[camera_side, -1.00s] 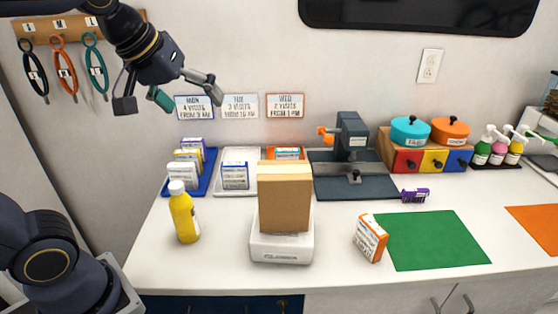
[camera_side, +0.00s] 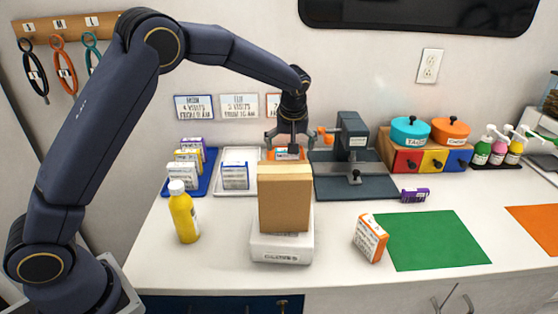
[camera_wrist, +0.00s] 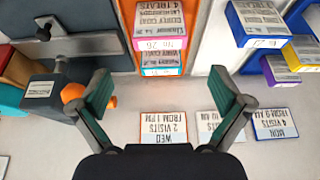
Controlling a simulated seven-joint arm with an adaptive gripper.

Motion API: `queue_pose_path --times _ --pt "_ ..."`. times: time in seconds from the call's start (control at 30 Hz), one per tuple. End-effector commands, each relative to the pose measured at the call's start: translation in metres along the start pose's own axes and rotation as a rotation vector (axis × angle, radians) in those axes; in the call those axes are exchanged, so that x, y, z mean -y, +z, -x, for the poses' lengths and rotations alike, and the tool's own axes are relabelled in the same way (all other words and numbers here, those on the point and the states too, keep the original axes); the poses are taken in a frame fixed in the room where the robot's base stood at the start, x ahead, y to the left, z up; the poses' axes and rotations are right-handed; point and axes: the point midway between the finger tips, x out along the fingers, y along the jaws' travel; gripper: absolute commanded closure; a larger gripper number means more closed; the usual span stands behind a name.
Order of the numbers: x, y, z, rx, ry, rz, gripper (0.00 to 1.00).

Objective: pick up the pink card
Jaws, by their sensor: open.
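A box-like card with a pink edge band (camera_wrist: 163,43) stands in the orange tray in the wrist view, beside a card with a cyan edge band (camera_wrist: 161,71). Both have white printed faces. My gripper (camera_wrist: 160,92) is open and empty, its fingers spread to either side of these cards in the picture. In the side view my gripper (camera_side: 290,146) points down over the orange tray (camera_side: 271,154) at the back. There the brown box and my gripper hide much of the tray, and I cannot make out the pink card.
A dark stand with an orange knob (camera_side: 352,150) is close on the right. White (camera_side: 236,190) and blue (camera_side: 204,183) trays with cards are left. The wall is close behind.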

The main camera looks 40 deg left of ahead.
Motion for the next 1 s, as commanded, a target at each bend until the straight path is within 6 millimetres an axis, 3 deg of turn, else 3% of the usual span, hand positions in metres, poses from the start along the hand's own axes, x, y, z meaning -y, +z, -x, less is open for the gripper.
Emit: queue_pose_path --times 0.1,0.27,0.47,0.8,1.0 --pt "0.001 0.001 -0.03 0.003 -0.003 0.0 0.0" --pt "0.001 0.0 -0.059 0.002 -0.002 0.001 0.0" --pt "0.0 0.0 -0.074 0.001 0.0 0.0 0.0" --pt "0.0 0.0 -0.122 0.001 0.0 0.0 0.0" --pt "0.0 0.0 -0.126 0.0 0.001 0.0 0.0"
